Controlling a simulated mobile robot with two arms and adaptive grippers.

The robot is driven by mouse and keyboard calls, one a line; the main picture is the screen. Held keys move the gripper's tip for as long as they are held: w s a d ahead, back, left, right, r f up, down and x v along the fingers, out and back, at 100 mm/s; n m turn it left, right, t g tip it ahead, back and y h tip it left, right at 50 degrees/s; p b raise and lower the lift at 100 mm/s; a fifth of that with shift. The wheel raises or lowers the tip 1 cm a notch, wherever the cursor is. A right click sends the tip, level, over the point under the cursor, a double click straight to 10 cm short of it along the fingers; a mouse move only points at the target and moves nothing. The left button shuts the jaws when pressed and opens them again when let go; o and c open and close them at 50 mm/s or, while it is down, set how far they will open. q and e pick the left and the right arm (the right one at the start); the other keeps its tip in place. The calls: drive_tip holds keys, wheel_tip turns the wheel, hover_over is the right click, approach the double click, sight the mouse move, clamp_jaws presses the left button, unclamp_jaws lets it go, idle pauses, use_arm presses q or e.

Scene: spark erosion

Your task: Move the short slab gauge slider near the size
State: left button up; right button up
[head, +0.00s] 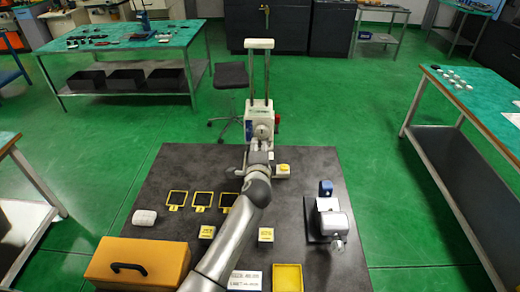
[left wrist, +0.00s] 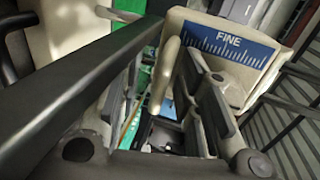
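The gauge (head: 260,122) stands at the back of the dark table, a pale body with two upright columns and a white crossbar (head: 259,44). My left arm reaches to its front; the left gripper (head: 258,160) is small there and its fingers are hard to make out. In the left wrist view, a pale block carries a blue scale plate marked FINE (left wrist: 228,45). A cream bar (left wrist: 164,72) shows between the fingers of my left gripper (left wrist: 165,85), nearer the right finger. A gap shows beside the left finger. I cannot tell which part is the slider. My right gripper is not seen.
On the dark table (head: 310,265) are an orange case (head: 137,262), yellow-framed trays (head: 202,199), small yellow blocks (head: 265,235), a white rounded object (head: 144,217), a yellow tray (head: 287,278) and a grey device (head: 330,222) at the right. Green-topped benches (head: 125,38) stand around.

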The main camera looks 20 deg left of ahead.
use_arm(q)
clamp_jaws()
drive_tip(key=shift+r, duration=0.1)
unclamp_jaws()
idle(0.5)
